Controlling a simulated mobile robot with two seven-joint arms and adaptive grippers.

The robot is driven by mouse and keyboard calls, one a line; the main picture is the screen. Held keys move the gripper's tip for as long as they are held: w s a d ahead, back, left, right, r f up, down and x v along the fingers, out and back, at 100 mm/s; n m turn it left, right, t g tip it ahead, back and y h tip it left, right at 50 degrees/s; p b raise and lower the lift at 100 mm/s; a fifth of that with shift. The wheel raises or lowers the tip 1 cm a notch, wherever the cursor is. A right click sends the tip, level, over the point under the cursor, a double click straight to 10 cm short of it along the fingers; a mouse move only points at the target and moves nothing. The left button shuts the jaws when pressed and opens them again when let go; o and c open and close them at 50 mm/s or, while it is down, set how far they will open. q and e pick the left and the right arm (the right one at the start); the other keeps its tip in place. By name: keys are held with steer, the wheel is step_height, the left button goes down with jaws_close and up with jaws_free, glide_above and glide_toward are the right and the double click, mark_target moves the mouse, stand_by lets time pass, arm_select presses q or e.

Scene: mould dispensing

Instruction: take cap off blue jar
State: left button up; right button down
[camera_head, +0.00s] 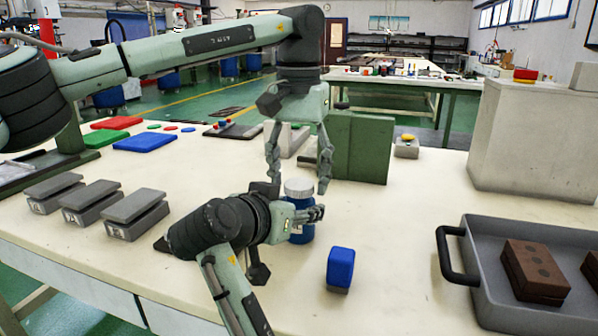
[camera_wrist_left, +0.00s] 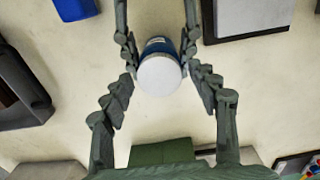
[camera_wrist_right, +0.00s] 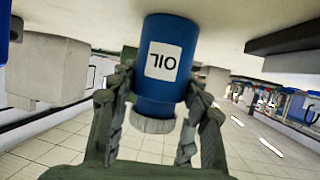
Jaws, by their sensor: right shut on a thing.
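The blue jar (camera_head: 301,233) stands upright on the table with a pale, white-looking cap (camera_head: 299,188) on top. In the right wrist view the jar (camera_wrist_right: 170,88) appears upside down, with a white OIL label. My right gripper (camera_head: 309,214) is shut on the jar's body from the side, below the cap. My left gripper (camera_head: 298,178) points down above the jar, open, with one finger on each side of the cap. In the left wrist view the cap (camera_wrist_left: 159,76) lies between its spread fingers, with a gap on both sides.
A blue block (camera_head: 341,264) stands right of the jar. A grey tray (camera_head: 478,262) with brown blocks is at the right. Grey clamp-like blocks (camera_head: 122,216) line the left. A green upright block (camera_head: 356,147) stands behind the jar.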

arm_select(q)
steer(key=c, duration=1.1)
steer(key=n, duration=2.6)
steer(key=shift+r, duration=0.1)
steer(key=n, duration=2.2)
steer(key=shift+n, duration=0.3)
steer(key=n, duration=0.5)
steer(key=shift+r, duration=0.1)
